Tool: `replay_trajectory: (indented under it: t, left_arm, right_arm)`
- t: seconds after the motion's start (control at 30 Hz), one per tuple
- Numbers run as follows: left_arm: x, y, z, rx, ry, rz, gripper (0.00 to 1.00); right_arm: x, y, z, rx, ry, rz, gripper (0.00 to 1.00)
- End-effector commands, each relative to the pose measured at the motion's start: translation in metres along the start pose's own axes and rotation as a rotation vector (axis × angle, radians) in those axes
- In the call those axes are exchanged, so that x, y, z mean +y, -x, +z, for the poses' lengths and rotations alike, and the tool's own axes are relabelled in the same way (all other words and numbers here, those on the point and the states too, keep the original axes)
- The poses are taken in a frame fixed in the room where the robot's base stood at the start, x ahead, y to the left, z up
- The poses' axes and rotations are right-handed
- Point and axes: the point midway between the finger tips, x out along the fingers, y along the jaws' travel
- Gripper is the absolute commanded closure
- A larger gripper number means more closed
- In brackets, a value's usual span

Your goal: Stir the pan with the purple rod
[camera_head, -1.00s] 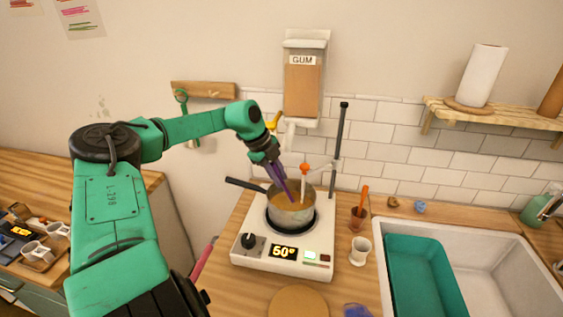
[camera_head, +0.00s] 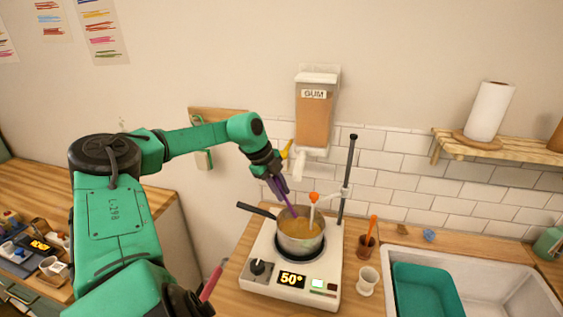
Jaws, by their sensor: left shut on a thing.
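The pan (camera_head: 301,243) is a small metal saucepan with a black handle, holding orange-brown liquid. It sits on a white hot plate (camera_head: 291,275) whose display reads 50°. My left gripper (camera_head: 276,180) is shut on the purple rod (camera_head: 284,192), above the back left of the pan. The rod slants down toward the pan's rim; I cannot tell whether its tip touches the liquid. An orange-topped probe (camera_head: 314,197) on a stand also reaches into the pan. My right gripper is not in view.
A black stand rod (camera_head: 347,180) rises behind the hot plate. A gum dispenser (camera_head: 316,115) hangs on the wall above. To the right are a white cup (camera_head: 367,281), a brown pot with an orange tool (camera_head: 367,245) and a sink with a teal basin (camera_head: 427,291).

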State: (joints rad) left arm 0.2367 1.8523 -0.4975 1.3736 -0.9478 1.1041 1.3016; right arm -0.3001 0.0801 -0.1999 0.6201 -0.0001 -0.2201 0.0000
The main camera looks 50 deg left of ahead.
Motion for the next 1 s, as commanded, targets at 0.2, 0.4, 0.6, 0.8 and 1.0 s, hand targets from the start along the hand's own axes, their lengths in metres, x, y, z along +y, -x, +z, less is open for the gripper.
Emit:
replay_trajectory:
  t: [0.2,0.4,0.6,0.8,1.0]
  left_arm:
    - [0.000,0.000,0.000,0.000,0.000,0.000,1.00]
    - [0.000,0.000,0.000,0.000,0.000,0.000,1.00]
    - [-0.001,0.004,-0.001,0.000,0.000,0.000,1.00]
    - [-0.009,0.025,-0.005,-0.001,0.000,0.000,1.00]
    - [-0.010,0.028,-0.006,0.000,0.000,0.000,1.00]
  right_arm:
    - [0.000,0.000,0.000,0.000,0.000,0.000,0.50]
    - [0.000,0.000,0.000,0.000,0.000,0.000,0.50]
    - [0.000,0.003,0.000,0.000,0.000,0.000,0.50]
    - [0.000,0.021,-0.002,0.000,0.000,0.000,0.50]
    - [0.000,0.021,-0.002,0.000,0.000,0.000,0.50]
